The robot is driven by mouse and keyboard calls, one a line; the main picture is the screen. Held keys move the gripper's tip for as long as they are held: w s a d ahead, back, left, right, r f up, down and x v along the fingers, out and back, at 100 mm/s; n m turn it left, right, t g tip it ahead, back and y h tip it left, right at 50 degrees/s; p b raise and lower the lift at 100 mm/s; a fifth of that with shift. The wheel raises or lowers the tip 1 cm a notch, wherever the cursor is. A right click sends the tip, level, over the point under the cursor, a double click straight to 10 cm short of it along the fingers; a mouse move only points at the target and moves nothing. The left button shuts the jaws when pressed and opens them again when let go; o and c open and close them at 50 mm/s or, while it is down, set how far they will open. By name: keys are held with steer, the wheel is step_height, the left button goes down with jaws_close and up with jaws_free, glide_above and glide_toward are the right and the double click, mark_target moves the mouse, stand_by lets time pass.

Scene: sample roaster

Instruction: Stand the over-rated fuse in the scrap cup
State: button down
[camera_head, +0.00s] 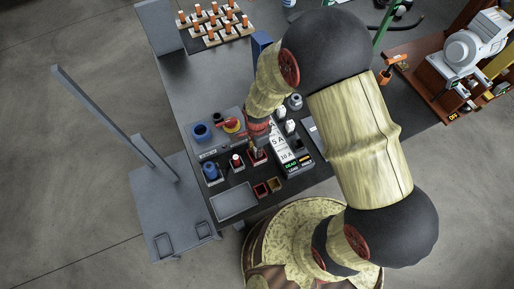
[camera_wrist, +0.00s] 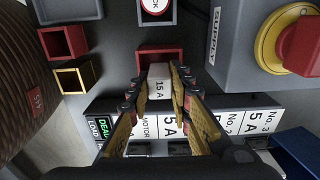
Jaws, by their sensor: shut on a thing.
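My gripper (camera_wrist: 155,100) is shut on a pale fuse (camera_wrist: 159,85) marked "15 A". The fuse points toward a square red cup (camera_wrist: 174,56), and its far end is close to the cup's near rim. I cannot tell whether it is over or inside the cup. In the head view my gripper (camera_head: 258,138) hangs over the bench beside that red cup (camera_head: 257,158); the fuse is hard to make out there. Another small red cup (camera_wrist: 54,43) and a yellow cup (camera_wrist: 68,80) stand to the left in the wrist view. No label shows which cup is for scrap.
White label strips (camera_wrist: 255,123) reading "5 A" lie near my fingers. A grey supply box (camera_wrist: 232,45) with a red knob (camera_wrist: 302,42) stands to the right in the wrist view. A grey tray (camera_head: 234,203) and a blue cup (camera_head: 211,171) sit at the bench's left front.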

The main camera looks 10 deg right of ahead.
steer(key=shift+f+b, duration=0.5)
steer(key=shift+f, duration=0.35)
steer(key=c, duration=1.6)
jaws_free()
steer(key=shift+o, duration=0.3)
steer(key=shift+r, duration=0.1)
step_height(320, 180, up, 12)
steer(key=shift+f, duration=0.1)
